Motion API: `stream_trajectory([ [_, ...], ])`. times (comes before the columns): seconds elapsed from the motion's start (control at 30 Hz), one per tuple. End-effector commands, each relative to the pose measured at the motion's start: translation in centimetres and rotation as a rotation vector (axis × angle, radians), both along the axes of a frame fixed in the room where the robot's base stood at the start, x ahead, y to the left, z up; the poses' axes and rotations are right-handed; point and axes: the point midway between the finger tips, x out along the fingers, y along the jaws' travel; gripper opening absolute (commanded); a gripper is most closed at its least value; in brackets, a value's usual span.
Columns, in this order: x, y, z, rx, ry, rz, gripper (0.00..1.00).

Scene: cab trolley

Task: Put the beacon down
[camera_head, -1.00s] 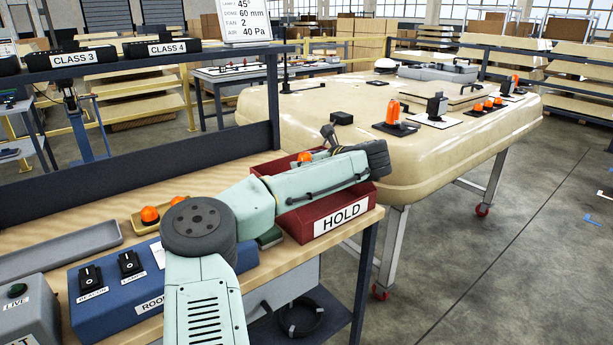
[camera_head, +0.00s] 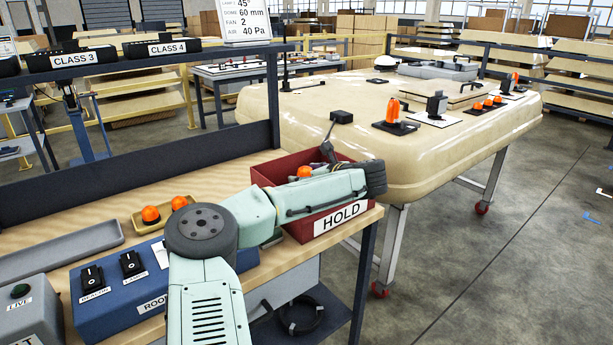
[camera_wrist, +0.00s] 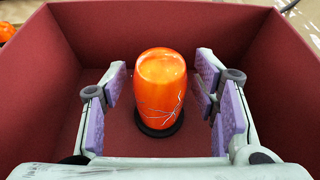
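The orange beacon (camera_wrist: 160,85) has a dark base and pale crack lines on its dome. In the wrist view it stands upright on the floor of a red bin (camera_wrist: 65,75). My gripper (camera_wrist: 162,98) is open around it, with purple pads apart from the beacon on both sides. In the head view the beacon's top (camera_head: 305,172) shows above my arm, inside the red bin labelled HOLD (camera_head: 342,221). My fingers are hidden there.
Two orange beacons (camera_head: 151,214) sit in a tan tray left of my arm. A blue switch box (camera_head: 120,290) and a grey tray (camera_head: 70,250) are on the bench. The bin walls rise closely around my gripper. A large cream roof shell (camera_head: 320,110) stands behind.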

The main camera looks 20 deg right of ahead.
Motion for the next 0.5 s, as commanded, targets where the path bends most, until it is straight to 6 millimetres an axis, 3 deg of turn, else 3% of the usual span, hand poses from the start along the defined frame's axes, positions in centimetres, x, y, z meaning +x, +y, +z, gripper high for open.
stream_trajectory([
  [0.33,0.0,0.0,0.4,0.001,-0.002,0.0,0.57],
  [0.5,-2.1,-0.9,1.0,-0.001,0.0,-0.005,0.57],
])
